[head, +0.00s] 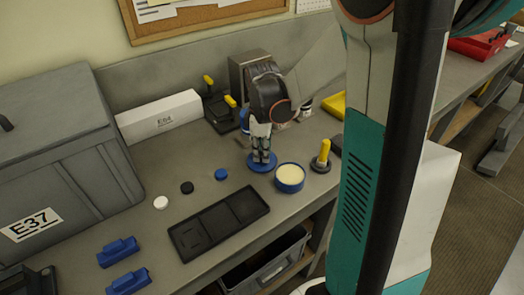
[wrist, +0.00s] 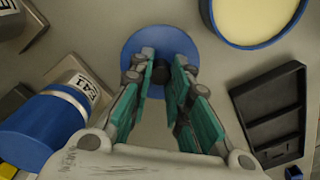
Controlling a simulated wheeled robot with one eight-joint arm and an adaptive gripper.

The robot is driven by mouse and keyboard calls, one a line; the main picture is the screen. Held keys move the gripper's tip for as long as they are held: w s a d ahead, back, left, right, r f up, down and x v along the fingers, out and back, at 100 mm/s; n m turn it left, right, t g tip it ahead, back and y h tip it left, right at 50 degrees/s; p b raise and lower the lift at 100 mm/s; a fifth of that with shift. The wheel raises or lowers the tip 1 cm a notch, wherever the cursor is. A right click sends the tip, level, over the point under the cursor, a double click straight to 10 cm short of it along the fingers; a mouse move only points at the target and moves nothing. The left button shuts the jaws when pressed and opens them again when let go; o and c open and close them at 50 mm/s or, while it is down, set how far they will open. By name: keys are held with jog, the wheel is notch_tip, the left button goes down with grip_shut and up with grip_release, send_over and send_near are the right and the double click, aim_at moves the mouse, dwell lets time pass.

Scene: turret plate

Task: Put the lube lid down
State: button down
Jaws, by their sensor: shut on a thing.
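The lube lid is a round blue disc (head: 255,167) with a dark knob; it also shows in the wrist view (wrist: 150,34). My gripper (head: 262,155) points down over the lid, and its fingers (wrist: 159,62) are shut on the knob. The lid is level and at or just above the grey bench; I cannot tell whether it touches. The open blue lube tin (head: 289,187), full of pale cream grease, stands right beside the lid in the head view. In the wrist view the tin (wrist: 255,45) is at the upper right, apart from the lid.
A black tray (head: 219,222) lies in front on the bench, with white, black and blue caps (head: 221,174) behind it. A yellow-handled tool (head: 324,153) stands right of the tin. A blue can (wrist: 40,130) is at left in the wrist view.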

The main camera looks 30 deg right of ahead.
jog(key=shift+f, duration=0.2)
jog(key=c, duration=1.5)
grip_release()
jog(key=shift+r, duration=0.1)
notch_tip(320, 180, up, 12)
jog(key=p, duration=0.4)
jog(key=shift+r, duration=0.15)
